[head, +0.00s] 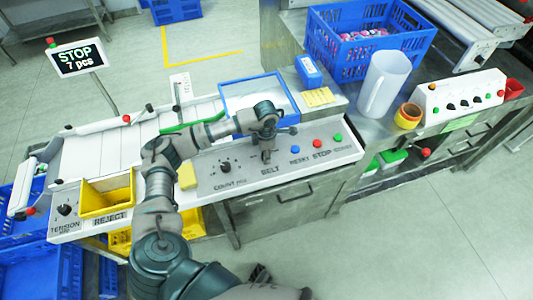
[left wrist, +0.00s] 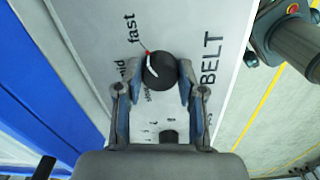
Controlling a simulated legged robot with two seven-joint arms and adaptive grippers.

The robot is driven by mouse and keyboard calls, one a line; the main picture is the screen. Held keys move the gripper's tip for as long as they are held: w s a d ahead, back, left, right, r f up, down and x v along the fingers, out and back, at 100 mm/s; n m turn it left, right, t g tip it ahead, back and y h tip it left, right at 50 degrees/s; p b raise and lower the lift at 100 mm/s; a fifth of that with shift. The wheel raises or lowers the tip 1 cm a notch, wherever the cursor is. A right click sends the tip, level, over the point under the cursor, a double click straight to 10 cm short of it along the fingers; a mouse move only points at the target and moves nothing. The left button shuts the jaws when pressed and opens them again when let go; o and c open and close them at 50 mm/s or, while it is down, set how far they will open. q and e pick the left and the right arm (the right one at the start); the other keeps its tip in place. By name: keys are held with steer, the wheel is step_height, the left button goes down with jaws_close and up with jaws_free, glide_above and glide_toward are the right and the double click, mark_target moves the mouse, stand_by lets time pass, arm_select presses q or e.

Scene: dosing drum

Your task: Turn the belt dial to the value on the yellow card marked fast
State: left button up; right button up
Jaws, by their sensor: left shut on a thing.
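My left gripper (head: 267,153) reaches down over the front panel just above the word BELT. In the left wrist view it (left wrist: 159,78) is shut on the black belt dial (left wrist: 160,70), one finger on each side. The dial's white pointer aims up and slightly left, with a red mark at its end, near the printed word "fast" (left wrist: 131,30). The words "mid" and "slow" lie further left, partly behind a finger. A yellow card (head: 319,97) lies on the counter behind the panel; its writing is too small to read. My right gripper is out of view.
The count dial (head: 225,167) is left of the belt dial; blue, red (head: 312,142) and green buttons are to its right. A white jug (head: 384,84) and blue crate (head: 352,50) stand behind. A screen (head: 76,57) reads "STOP 7 pcs".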

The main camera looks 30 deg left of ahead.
arm_select(q)
steer(key=o, duration=1.1)
steer(key=shift+a, duration=0.1)
step_height(320, 180, up, 12)
steer(key=shift+w+a+f, duration=0.1)
steer(key=shift+f, duration=0.1)
